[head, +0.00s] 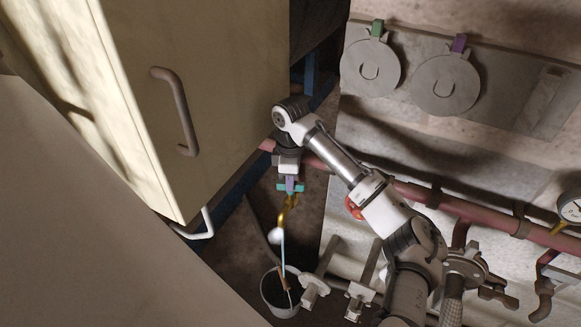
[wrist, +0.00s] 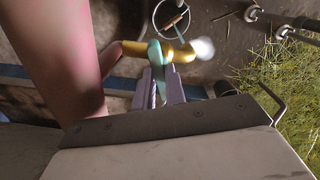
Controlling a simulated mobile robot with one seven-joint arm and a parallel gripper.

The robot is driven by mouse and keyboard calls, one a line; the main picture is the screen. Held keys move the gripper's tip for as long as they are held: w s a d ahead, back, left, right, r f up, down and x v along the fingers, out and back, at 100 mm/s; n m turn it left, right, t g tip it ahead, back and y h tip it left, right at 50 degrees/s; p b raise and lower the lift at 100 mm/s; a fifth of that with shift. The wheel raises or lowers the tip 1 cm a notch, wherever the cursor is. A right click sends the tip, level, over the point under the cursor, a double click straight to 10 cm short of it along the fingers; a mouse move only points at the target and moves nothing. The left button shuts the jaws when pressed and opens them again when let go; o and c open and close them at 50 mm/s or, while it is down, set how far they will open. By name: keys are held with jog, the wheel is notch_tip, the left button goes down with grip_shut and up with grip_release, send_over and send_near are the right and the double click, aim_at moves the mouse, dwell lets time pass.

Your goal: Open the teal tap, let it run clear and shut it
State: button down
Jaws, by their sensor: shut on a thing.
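The teal tap has a teal lever (head: 291,187) on a brass body (head: 291,201), low on a pipe beside the cream cabinet. My gripper (head: 289,181) is shut on the teal lever from above. In the wrist view the lever (wrist: 155,54) stands between my two fingers (wrist: 163,85), across the brass body (wrist: 180,52). A whitish blob (head: 277,236) shows at the spout end. A thin pale-blue streak runs from there down to the bucket (head: 266,299), which stands below. I cannot tell how clear the stream is.
A cream cabinet (head: 215,90) with a handle stands close on the left. A reddish pipe (head: 420,192) runs along the wall, with a gauge (head: 571,207) and other valves at the right. Two grey round covers (head: 447,84) hang above. Grey pedestal fittings (head: 313,288) stand right of the bucket.

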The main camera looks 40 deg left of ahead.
jog(key=n+p, duration=0.1)
jog(key=n, duration=0.2)
jog(key=shift+r+n+p, duration=0.1)
jog(key=shift+n+p, duration=0.3)
jog(key=n+p, duration=0.1)
jog(key=n, duration=0.2)
jog(key=shift+n, duration=0.3)
jog(key=n+p, duration=0.1)
jog(key=n, duration=0.5)
jog(key=shift+n, duration=0.4)
jog(key=c, duration=1.5)
grip_release()
jog(key=shift+o, duration=0.2)
jog(key=shift+m, duration=0.3)
